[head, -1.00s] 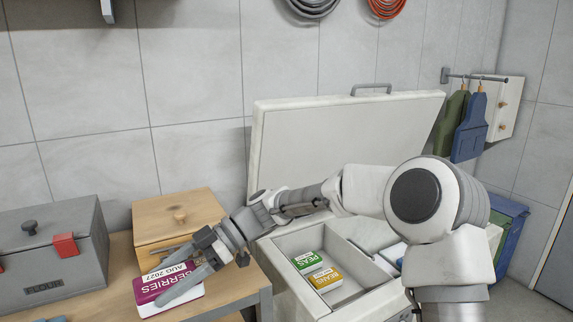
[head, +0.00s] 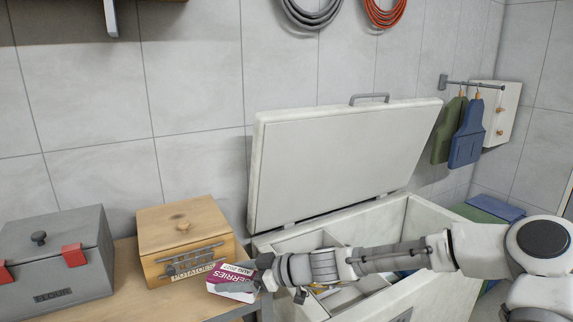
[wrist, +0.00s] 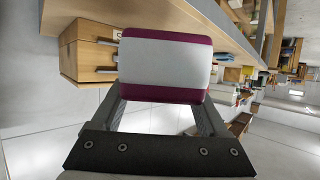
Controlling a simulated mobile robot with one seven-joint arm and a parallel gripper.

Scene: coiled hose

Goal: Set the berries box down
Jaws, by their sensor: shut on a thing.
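The berries box (head: 232,278) is a purple and white carton with "BERRIES" and "AUG 2027" printed on it. My gripper (head: 240,284) is shut on it in the head view, at the right end of the wooden table (head: 122,285). The box looks tilted there, and I cannot tell whether it touches the table. In the wrist view the box (wrist: 165,65) shows a pale face with purple edges between my two fingers.
A wooden potatoes box (head: 180,235) stands just behind and left of the berries box. A grey flour box (head: 55,255) with red clasps is at far left. The open chest freezer (head: 345,165) is right of the table, with my arm across it.

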